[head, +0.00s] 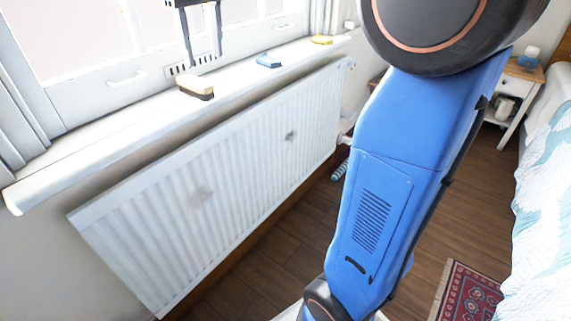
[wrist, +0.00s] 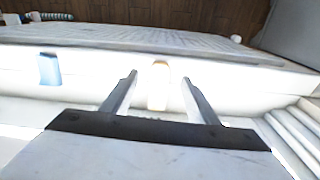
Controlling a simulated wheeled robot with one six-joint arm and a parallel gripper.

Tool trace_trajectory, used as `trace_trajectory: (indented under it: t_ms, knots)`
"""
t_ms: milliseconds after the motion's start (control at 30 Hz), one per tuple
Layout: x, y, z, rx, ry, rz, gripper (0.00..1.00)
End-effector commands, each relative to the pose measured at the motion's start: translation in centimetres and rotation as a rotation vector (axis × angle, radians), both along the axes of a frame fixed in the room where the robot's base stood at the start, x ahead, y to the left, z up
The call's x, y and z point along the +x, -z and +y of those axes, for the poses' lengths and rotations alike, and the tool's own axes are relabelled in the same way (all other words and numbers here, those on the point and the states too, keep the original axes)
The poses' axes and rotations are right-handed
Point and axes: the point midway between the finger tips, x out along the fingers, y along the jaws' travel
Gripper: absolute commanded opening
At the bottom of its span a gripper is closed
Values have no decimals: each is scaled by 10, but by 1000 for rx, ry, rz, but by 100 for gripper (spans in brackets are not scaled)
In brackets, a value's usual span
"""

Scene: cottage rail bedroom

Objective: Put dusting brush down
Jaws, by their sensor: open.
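The dusting brush (head: 195,87), with a tan top and a dark lower part, rests on the white window sill (head: 110,135). In the wrist view the brush (wrist: 159,84) shows as a pale tan shape between my fingers. My gripper (head: 205,60) is open and empty, with its fingertips above and behind the brush, toward the window. In the wrist view my gripper (wrist: 159,78) has one finger on each side of the brush, with a gap on both sides.
A blue object (head: 268,60) and a yellow object (head: 321,39) lie farther along the sill. A white radiator (head: 230,180) hangs below it. The window frame (head: 95,85) stands close behind my gripper. The near left stretch of sill is clear.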

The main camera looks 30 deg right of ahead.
Motion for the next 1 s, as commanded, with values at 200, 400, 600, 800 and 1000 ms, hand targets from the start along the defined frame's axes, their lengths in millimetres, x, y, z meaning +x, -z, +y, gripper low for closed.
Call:
trace_trajectory:
  t_ms: [200, 400, 600, 800, 1000]
  knots:
    - [-66, 37, -17, 11, 58, -74, 54]
    - [-124, 81, -30, 20, 109, -143, 54]
    - [-181, 136, -39, 32, 160, -211, 54]
    - [-233, 196, -46, 44, 208, -276, 54]
    - [-264, 240, -50, 52, 239, -322, 54]
